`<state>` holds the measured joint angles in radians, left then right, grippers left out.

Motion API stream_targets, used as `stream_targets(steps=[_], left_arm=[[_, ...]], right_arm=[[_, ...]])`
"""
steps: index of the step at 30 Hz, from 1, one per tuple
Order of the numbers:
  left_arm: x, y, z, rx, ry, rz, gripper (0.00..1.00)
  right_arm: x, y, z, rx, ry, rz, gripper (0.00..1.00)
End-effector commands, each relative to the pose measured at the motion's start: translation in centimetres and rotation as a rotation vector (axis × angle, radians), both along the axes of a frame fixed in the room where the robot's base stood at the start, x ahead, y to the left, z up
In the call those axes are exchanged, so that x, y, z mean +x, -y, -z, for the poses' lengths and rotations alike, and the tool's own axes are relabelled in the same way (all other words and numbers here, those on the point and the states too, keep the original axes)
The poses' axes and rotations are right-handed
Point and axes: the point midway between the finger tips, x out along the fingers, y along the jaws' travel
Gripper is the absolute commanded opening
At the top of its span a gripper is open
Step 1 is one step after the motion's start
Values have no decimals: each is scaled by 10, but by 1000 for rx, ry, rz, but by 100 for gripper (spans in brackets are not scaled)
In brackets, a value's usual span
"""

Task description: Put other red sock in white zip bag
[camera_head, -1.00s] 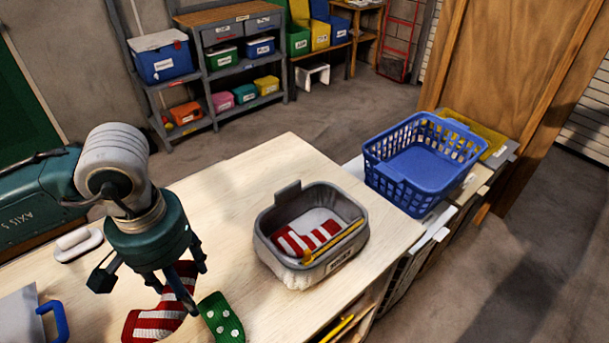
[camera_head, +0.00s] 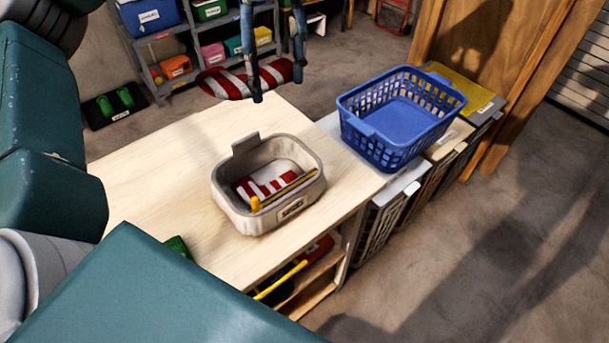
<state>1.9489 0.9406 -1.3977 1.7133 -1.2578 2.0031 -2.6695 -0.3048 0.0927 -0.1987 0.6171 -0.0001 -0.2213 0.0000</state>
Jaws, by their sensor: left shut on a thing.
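My left gripper (camera_head: 276,78) is shut on a red-and-white striped sock (camera_head: 222,84), which hangs crosswise between its fingers, high in the picture above the table's far edge. A pale, open-topped container (camera_head: 240,212) stands on the table. It looks like the white zip bag, with a yellow zip-like strip along its near inner side. Another red-and-white striped sock (camera_head: 262,184) lies inside it. The held sock is clear of the container, beyond it in the picture. My right gripper is not in view.
A blue laundry basket (camera_head: 395,158) stands right of the wooden table (camera_head: 150,185), on a row of bins. A green item (camera_head: 180,247) on the table is mostly hidden by my arm. Shelves with coloured boxes (camera_head: 150,16) stand at the back. The table beside the container is clear.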

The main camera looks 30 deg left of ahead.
Motion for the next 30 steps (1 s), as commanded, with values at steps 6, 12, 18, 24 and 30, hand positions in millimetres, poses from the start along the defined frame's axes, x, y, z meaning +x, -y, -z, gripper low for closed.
stream_targets(steps=[6, 12, 18, 24, 30], left_arm=[[-1, -2, 32, 0, -8, 11, 35], [-1, -2, 87, -1, -8, 10, 35], [-1, -3, 128, 3, -4, 7, 35], [0, -2, 151, 0, -1, 7, 35], [-1, -2, 177, 1, -4, 7, 35]], right_arm=[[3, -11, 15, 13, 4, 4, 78], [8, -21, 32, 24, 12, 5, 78], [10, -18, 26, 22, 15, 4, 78], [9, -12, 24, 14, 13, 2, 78], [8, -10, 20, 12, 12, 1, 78]])
